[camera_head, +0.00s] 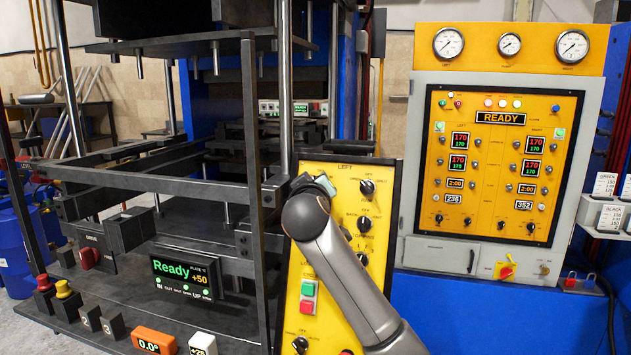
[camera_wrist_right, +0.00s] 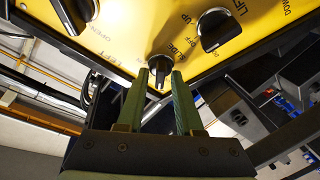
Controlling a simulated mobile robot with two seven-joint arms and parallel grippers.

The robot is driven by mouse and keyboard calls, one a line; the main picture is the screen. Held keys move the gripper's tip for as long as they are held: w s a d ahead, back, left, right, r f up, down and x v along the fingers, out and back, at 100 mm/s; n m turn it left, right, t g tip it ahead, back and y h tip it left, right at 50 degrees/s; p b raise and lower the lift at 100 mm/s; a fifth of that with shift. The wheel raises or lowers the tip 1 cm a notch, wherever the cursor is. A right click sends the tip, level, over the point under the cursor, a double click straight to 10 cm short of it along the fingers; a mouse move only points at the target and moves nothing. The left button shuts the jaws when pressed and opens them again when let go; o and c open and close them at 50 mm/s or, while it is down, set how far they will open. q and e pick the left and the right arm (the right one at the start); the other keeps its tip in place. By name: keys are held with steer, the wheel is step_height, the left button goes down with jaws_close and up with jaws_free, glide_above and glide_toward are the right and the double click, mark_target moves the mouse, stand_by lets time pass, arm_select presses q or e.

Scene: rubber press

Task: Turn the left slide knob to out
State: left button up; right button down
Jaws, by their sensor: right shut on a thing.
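The yellow panel marked LEFT (camera_head: 386,222) stands upright at the front of the press and carries several black knobs. The slide knob (camera_wrist_right: 160,62), black with a pale pointer line, shows in the right wrist view, with the lettering SLIDE beside it. My right gripper (camera_wrist_right: 163,79) is shut on this knob, its two green fingers on either side of it. In the head view my right arm covers the knob and most of the gripper. Which way the knob points is hard to tell. My left gripper is not in view.
Neighbouring knobs sit close by: a lift knob (camera_wrist_right: 219,28) to the right in the wrist view, another (camera_wrist_right: 75,12) at upper left. Green and red buttons (camera_head: 308,296) are lower on the panel. A dark frame post (camera_head: 257,200) stands just left of it.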

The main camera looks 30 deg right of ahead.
steer(key=shift+n+y, duration=0.4)
steer(key=shift+n, duration=0.4)
steer(key=shift+f, duration=0.1)
steer(key=c, duration=0.9)
jaws_free()
steer(key=shift+a, duration=0.1)
steer(key=b+v, duration=0.2)
steer(key=v, duration=1)
steer(key=shift+s+b, duration=0.2)
steer(key=shift+b, duration=0.15)
steer(key=shift+a, duration=0.1)
